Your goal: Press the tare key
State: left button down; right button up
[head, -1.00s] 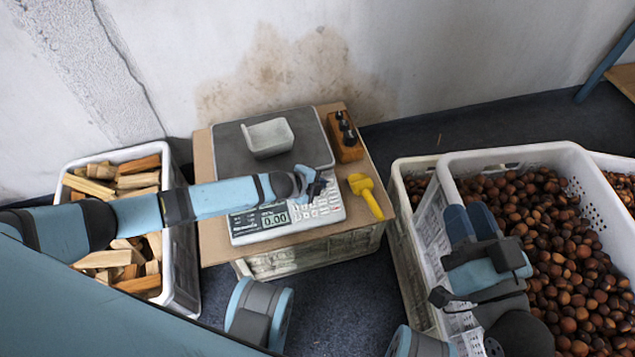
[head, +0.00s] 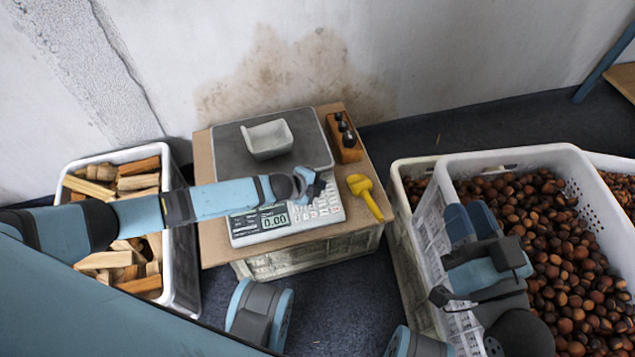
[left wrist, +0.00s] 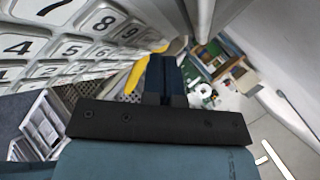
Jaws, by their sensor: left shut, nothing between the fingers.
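The scale (head: 287,222) stands on a box, with its display reading 0.00 and its keypad at the front. The number keys (left wrist: 75,47) fill the upper left of the left wrist view. I cannot make out which key is the tare key. A white scoop-like tray (head: 267,139) sits on the scale's grey plate. My left gripper (head: 312,186) is over the keypad, shut and empty; its shut fingers show in the left wrist view (left wrist: 165,75). I cannot tell whether its tips touch a key. My right gripper (head: 472,222) is over the chestnut crate's near-left wall; its finger gap is unclear.
A yellow tool (head: 366,190) lies right of the keypad. A wooden block with dark weights (head: 345,138) stands behind it. A crate of wood pieces (head: 178,270) is at left, a white crate of chestnuts (head: 505,157) at right.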

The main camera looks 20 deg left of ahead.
pick_arm(q)
jog(key=shift+a+f, duration=0.1)
jog(key=shift+f, duration=0.1)
jog(key=shift+s+r+p, duration=0.1)
jog(key=shift+r+p, duration=0.3)
jog(key=shift+p, duration=0.45)
jog(key=r+p, duration=0.2)
jog(key=s+d+r+p, duration=0.1)
jog(key=p, duration=0.1)
jog(key=shift+r, duration=0.35)
jog(key=shift+f, duration=0.1)
jog(key=shift+s+a, duration=0.1)
jog(key=shift+a, duration=0.05)
